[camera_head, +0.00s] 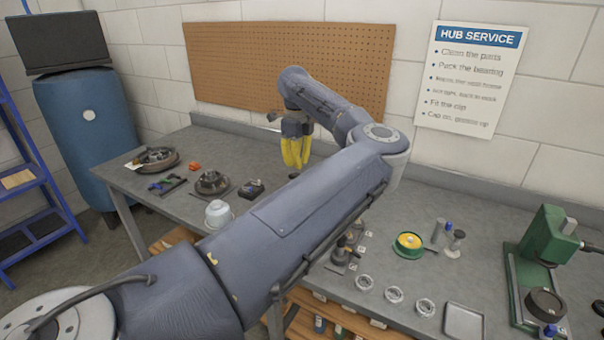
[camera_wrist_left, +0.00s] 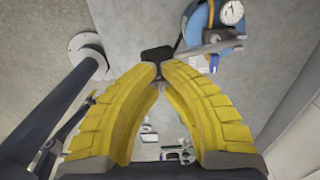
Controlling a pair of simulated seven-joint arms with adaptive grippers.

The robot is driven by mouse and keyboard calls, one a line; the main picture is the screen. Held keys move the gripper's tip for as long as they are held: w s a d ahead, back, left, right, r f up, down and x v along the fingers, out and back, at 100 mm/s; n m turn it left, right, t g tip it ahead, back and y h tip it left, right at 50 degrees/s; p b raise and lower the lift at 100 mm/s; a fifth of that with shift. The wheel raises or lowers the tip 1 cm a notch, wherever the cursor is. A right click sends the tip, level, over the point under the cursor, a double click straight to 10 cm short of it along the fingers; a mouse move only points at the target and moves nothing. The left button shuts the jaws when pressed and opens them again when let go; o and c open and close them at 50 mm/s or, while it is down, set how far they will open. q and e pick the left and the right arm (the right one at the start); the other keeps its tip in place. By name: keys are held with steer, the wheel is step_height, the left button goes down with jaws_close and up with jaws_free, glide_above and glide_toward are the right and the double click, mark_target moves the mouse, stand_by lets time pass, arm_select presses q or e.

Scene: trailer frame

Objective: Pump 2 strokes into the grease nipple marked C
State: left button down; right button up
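My left gripper (camera_head: 297,152) has yellow fingers and hangs over the back of the bench, beyond my left arm. In the left wrist view its fingertips (camera_wrist_left: 158,74) come together on a black grip (camera_wrist_left: 156,54). A grey lever (camera_wrist_left: 210,46) lines up with this grip, beside a blue body (camera_wrist_left: 198,22) with a round white gauge (camera_wrist_left: 231,12). A dark fitting (camera_head: 345,253) with small white tags (camera_head: 353,267) stands on the bench, partly hidden by my arm. I cannot read the tag letters, so nipple C cannot be picked out. My right gripper is not in view.
A yellow-topped tub (camera_head: 409,243), several bearing rings (camera_head: 394,295), a square tray (camera_head: 463,321) and a green press (camera_head: 546,238) are on the right. A hub (camera_head: 212,183), white cup (camera_head: 218,213) and brake drum (camera_head: 155,158) are on the left. A pegboard wall (camera_head: 230,55) stands behind.

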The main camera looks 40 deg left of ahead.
arm_select(q)
steer(key=shift+f, duration=0.2)
steer(key=shift+f, duration=1.15)
